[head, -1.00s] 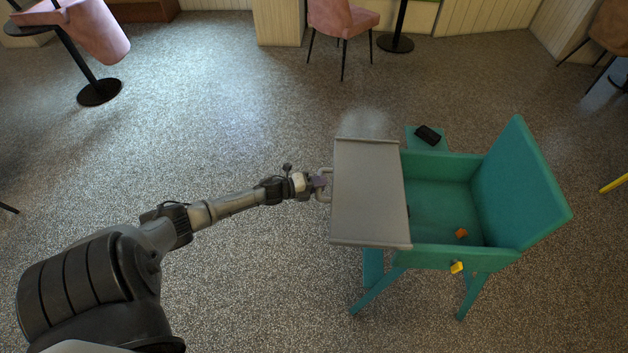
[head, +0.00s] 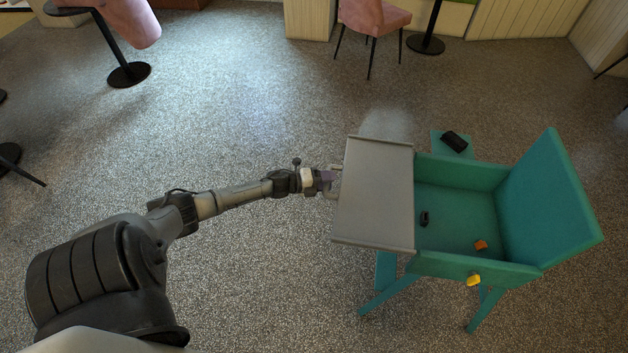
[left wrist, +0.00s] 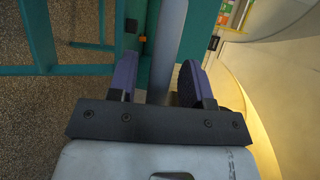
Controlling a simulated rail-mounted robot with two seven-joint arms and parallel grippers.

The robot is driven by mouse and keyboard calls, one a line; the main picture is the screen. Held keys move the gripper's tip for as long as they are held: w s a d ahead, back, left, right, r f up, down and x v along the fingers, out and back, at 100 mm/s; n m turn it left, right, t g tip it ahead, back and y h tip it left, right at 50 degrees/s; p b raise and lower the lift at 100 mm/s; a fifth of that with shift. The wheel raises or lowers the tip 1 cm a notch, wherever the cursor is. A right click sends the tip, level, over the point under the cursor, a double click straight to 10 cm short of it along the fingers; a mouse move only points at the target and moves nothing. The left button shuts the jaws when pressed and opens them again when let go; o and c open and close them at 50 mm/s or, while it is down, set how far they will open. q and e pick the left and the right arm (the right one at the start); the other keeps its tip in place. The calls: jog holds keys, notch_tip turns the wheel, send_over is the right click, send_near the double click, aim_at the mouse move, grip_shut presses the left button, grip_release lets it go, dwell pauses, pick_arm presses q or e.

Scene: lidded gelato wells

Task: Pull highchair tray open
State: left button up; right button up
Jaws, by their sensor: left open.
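The teal highchair (head: 468,262) stands at the right, with its backrest on the right side. Its grey tray (head: 375,200) lies level on the chair's left side. A small light handle (head: 334,168) is on the tray's left edge, mostly hidden by my gripper. My left gripper (head: 328,181) is at that handle. In the left wrist view, the two purple fingers of my left gripper (left wrist: 157,80) stand apart, with the grey tray (left wrist: 170,40) seen edge-on between and beyond them. I cannot tell whether they touch the handle. My right gripper is out of view.
A small dark object (head: 424,218) and an orange piece (head: 481,244) lie on the seat. A yellow piece (head: 473,280) is on the chair's near side. A black object (head: 454,141) lies on a teal ledge behind. A pink chair (head: 374,18) stands far back. Floor around my arm is clear.

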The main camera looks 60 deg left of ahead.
pick_arm(q)
jog(key=p+v, duration=0.2)
jog(key=v, duration=1.1)
jog(key=shift+s+p, duration=0.2)
jog(key=shift+p, duration=0.2)
